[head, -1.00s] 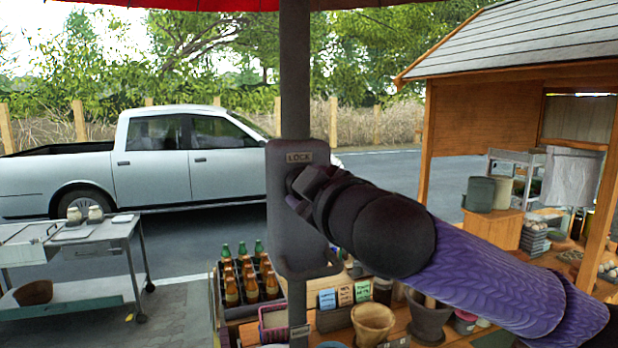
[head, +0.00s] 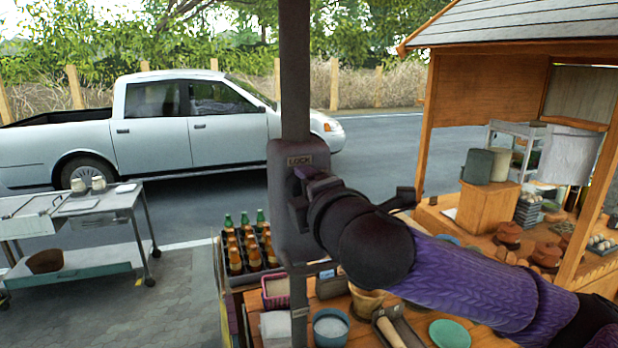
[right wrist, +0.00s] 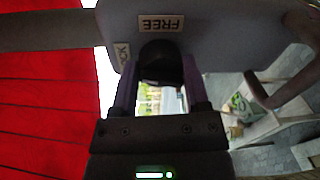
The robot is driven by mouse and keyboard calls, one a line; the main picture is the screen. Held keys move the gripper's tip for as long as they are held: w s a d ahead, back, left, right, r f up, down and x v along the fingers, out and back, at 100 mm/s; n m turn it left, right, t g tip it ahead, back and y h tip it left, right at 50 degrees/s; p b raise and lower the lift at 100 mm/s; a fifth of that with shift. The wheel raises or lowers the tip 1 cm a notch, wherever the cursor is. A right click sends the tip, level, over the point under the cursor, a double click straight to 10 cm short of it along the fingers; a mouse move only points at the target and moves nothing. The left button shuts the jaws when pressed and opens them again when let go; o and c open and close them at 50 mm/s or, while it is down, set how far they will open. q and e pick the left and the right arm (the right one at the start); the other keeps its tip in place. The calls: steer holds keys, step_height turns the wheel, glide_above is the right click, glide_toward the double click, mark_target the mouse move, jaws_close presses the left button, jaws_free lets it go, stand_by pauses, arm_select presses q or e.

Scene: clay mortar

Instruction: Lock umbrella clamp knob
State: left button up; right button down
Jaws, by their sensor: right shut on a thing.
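The dark grey umbrella clamp (head: 284,235) sits on the upright pole (head: 295,70). A LOCK label (head: 299,161) shows at the top of its face. My right gripper (head: 302,192) is at the clamp face just below that label, and my arm hides most of the knob there. In the right wrist view the black round knob (right wrist: 160,64) is between the fingers of my right gripper (right wrist: 158,85), which is shut on it. A FREE label (right wrist: 161,23) is beside the knob, and part of a LOCK label shows at left. My left gripper is not in view.
A metal cart (head: 100,215) stands left. A wooden stall stands right. A pickup truck (head: 160,130) is behind.

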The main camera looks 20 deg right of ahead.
steer(key=shift+n, duration=1.5)
steer(key=shift+c, duration=0.4)
jaws_free()
steer(key=s+b, duration=0.8)
steer(key=s, duration=0.2)
steer(key=shift+r, duration=0.4)
steer(key=shift+d, duration=0.1)
